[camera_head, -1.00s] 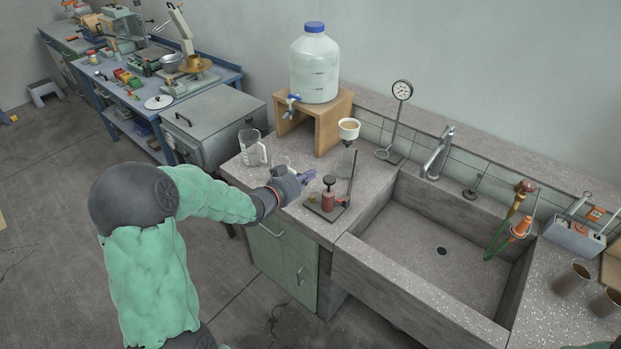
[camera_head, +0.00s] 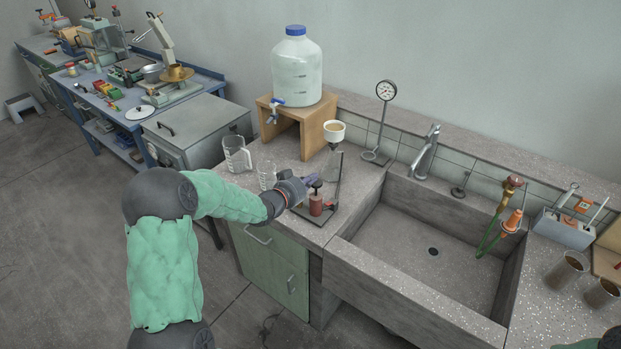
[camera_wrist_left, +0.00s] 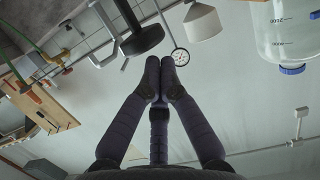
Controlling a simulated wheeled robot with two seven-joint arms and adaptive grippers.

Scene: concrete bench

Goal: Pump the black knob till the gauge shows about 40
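The black knob (camera_head: 316,184) tops a small red pump (camera_head: 316,204) on a dark base at the bench's front, left of the sink. In the left wrist view, which is upside down, the knob (camera_wrist_left: 142,40) sits on its rod just beyond the fingertips. My left gripper (camera_head: 309,180) is beside and slightly above the knob. Its fingers (camera_wrist_left: 159,78) are drawn together with nothing seen between them; contact with the knob cannot be told. The round white gauge (camera_head: 386,90) stands on a post behind; it also shows in the wrist view (camera_wrist_left: 181,57). Its reading is too small to tell. My right gripper is out of view.
Two glass beakers (camera_head: 237,154) stand left of the pump. A funnel (camera_head: 334,131) on a stand is behind it. A large bottle (camera_head: 297,70) sits on a wooden stand (camera_head: 313,126). The deep sink (camera_head: 405,235) opens to the right.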

